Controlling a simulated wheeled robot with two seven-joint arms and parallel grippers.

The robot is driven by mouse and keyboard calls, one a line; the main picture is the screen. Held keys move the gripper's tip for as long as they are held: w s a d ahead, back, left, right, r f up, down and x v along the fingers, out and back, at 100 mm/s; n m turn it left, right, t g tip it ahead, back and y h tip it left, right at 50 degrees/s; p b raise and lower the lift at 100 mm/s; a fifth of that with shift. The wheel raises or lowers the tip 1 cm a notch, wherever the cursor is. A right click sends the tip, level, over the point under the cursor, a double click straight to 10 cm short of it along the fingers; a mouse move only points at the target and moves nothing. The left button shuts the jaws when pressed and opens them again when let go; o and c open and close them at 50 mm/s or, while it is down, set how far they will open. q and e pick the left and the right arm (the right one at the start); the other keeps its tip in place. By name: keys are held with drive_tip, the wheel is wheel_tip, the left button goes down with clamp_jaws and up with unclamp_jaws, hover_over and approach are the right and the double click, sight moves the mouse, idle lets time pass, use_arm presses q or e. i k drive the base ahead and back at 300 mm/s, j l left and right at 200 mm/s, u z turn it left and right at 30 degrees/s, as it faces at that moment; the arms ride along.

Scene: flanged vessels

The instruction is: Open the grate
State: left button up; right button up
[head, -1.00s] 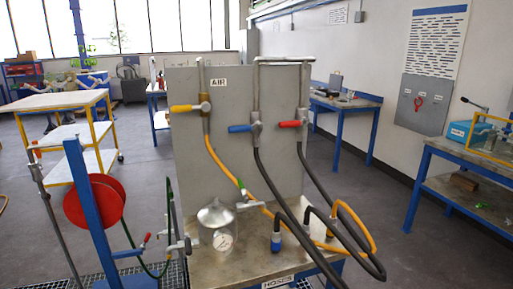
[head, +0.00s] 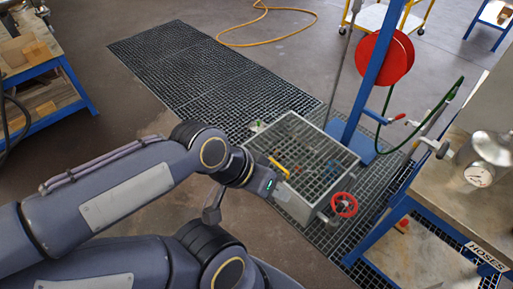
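A grey metal box with a square-mesh grate (head: 313,143) on top stands on the floor in the head view. The grate lies flat over the box, and a yellow handle (head: 279,166) shows at it. A red handwheel (head: 344,204) sits at the box's near right corner. My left gripper (head: 287,194) is at the box's near left side, close to the grate's edge. Its fingertips are small and partly hidden, so I cannot tell whether it is open or touching the box. My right gripper is not visible.
Dark floor grating (head: 215,75) runs from the box towards the back left. A blue post with a red reel (head: 384,57) stands behind the box. The hose bench (head: 455,195) is close on the right. A blue-framed table (head: 48,95) is at the far left.

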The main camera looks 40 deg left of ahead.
sight(358, 158)
drive_tip(key=u, duration=0.95)
drive_tip(key=i+j+z, duration=0.1)
drive_tip(key=i+j, duration=0.25)
drive_tip(key=i+j+z, duration=0.15)
drive_tip(key=i+j, duration=0.15)
drive_tip(key=j, duration=0.15)
drive_tip(key=i+j+z, duration=0.1)
drive_tip(key=i+j, duration=0.2)
drive_tip(key=j, duration=0.15)
drive_tip(key=i+j+z, duration=0.15)
drive_tip(key=i+j, duration=0.15)
drive_tip(key=j, duration=0.15)
